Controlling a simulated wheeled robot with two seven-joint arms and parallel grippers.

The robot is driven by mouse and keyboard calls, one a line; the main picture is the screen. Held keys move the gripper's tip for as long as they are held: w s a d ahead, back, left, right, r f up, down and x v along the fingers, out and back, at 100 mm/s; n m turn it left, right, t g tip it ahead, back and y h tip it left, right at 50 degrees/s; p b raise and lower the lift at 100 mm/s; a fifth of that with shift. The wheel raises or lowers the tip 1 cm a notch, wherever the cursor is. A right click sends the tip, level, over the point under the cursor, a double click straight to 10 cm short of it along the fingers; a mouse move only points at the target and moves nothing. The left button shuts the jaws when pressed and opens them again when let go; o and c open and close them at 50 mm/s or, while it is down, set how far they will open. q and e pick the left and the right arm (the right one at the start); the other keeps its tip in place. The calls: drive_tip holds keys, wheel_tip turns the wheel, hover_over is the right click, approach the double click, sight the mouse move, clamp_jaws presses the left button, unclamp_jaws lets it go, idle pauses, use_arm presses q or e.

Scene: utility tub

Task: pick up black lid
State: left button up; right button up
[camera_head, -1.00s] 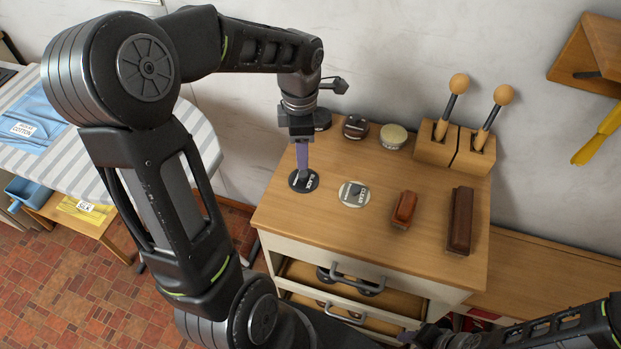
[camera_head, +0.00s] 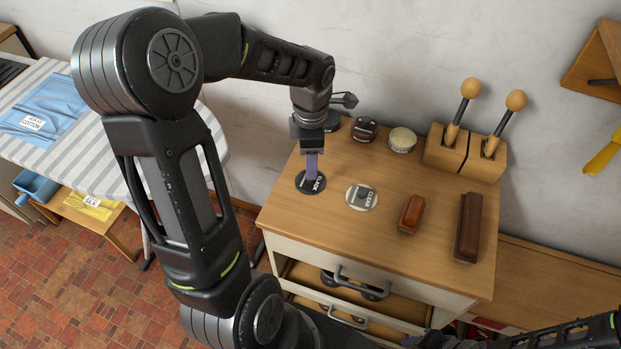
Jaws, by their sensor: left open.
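The black lid (camera_head: 315,187) is a flat dark disc with white "BLACK" lettering, lying on the wooden top of the cabinet at its left side. My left gripper (camera_head: 311,174) points straight down over the lid, its purple fingers at the lid's middle and hiding part of it. The jaws are open. I cannot tell whether the fingertips touch the lid. Part of my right gripper (camera_head: 412,341) shows low at the bottom edge, away from the lid; its jaws are not clear.
A pale "CLEAR" disc (camera_head: 366,201) lies just right of the lid. Two brushes (camera_head: 411,214) (camera_head: 468,228) lie farther right. Round tins (camera_head: 402,139) and a wooden block (camera_head: 436,151) with two handled tools stand behind. A drawer (camera_head: 350,285) below is partly open.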

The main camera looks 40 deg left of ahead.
sight(307, 187)
use_arm(q)
wheel_tip(307, 187, down, 5)
drive_tip(key=shift+d+f+p, duration=0.15)
drive_tip(key=shift+p, duration=0.5)
clamp_jaws()
idle(0.5)
